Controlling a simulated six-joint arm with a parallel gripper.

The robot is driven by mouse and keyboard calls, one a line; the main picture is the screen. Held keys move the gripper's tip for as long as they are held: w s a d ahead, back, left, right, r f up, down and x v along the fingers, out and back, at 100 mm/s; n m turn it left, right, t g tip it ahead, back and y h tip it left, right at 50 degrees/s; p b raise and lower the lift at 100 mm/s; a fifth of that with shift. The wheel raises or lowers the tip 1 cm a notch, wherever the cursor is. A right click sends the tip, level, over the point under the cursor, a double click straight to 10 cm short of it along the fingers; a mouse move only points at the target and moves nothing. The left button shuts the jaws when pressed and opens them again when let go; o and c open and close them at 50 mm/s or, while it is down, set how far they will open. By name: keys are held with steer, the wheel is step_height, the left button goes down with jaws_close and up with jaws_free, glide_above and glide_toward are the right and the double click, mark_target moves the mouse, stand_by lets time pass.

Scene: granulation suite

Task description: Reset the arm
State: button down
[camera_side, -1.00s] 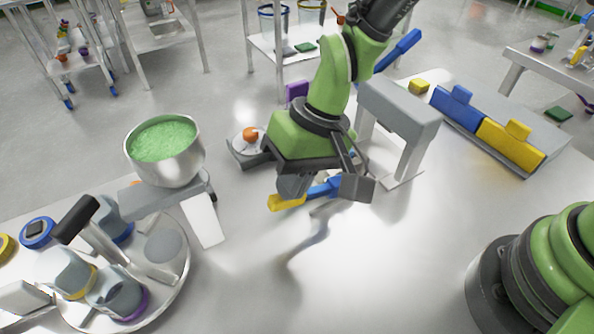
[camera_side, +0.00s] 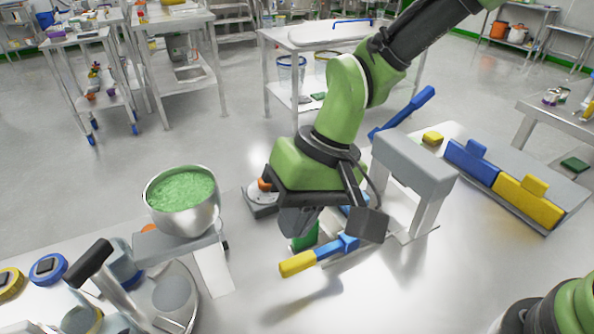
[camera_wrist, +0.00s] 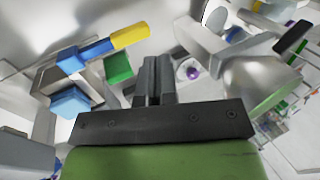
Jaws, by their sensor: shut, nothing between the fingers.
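My gripper (camera_side: 298,222) points down above the bench near its middle, with its fingers together and empty. In the wrist view its two dark fingers (camera_wrist: 153,78) stand side by side. A blue-handled tool with a yellow end (camera_side: 298,263) lies just below and in front of the gripper in the side view, apart from the fingers. The same yellow end (camera_wrist: 130,37) shows upper left in the wrist view. A green block (camera_side: 305,236) sits behind the tool, partly hidden by the gripper; it also shows in the wrist view (camera_wrist: 118,67).
A steel bowl of green granules (camera_side: 183,218) stands to the left on a grey support. A grey stand (camera_side: 415,162) is close to the right of my wrist. Blue (camera_side: 471,162) and yellow (camera_side: 527,201) blocks lie farther right.

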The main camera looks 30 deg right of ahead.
step_height(320, 180, up, 8)
steer(key=s+d+r+m+t, duration=0.2)
steer(key=s+d+r+t, duration=0.1)
steer(key=d+r, duration=0.65)
steer(key=s+d+m+t+h, duration=0.2)
steer(key=s+d+t, duration=0.2)
steer(key=s+d, duration=0.6)
steer(key=shift+s+d+f, duration=0.25)
steer(key=shift+d, duration=0.85)
stand_by(0.5)
